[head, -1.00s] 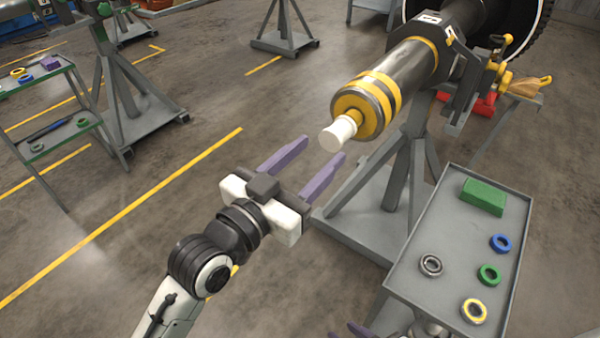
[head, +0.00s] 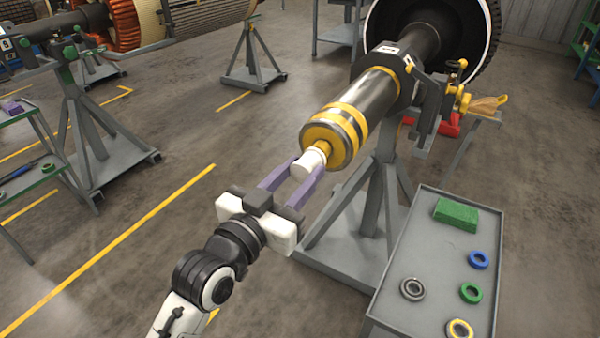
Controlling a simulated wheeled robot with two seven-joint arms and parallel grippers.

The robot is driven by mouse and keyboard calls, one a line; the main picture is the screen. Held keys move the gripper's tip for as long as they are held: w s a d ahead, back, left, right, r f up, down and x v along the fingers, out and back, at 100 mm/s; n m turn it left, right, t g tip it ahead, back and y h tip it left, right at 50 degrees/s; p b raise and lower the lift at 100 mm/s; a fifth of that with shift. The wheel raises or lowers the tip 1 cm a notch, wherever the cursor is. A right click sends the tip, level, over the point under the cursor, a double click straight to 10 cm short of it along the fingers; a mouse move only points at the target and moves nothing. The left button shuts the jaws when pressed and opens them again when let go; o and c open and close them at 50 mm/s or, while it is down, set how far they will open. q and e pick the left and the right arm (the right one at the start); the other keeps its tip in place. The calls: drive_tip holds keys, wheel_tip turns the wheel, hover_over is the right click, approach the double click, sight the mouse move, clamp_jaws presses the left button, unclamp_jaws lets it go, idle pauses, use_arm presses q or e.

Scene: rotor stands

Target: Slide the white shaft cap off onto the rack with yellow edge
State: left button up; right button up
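The white shaft cap (head: 309,162) sits on the yellow end of the dark metal shaft (head: 345,120), at the centre of the head view. My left gripper (head: 308,168) has its two purple fingers on either side of the cap, and they appear closed against it. The fingers hide part of the cap's sides. The cap is still at the shaft's end. My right gripper is not in view. I see no rack with a yellow edge in this view.
A grey stand (head: 375,200) holds the shaft. A grey cart (head: 420,245) at the right carries a green block (head: 456,214) and several rings. A green-edged rack (head: 40,190) stands at the left. The floor between that rack and my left arm is open.

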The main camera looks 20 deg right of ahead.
sight(300, 173)
use_arm(q)
drive_tip(key=shift+r+p, duration=0.15)
drive_tip(key=shift+p, duration=0.25)
drive_tip(key=shift+s+a, duration=0.2)
drive_tip(key=shift+a, duration=0.15)
drive_tip(key=shift+p+v, duration=1.25)
drive_tip(key=shift+v, duration=0.85)
drive_tip(key=shift+p+v, duration=0.6)
drive_tip(key=shift+v, duration=0.95)
drive_tip(key=shift+s+d, duration=0.1)
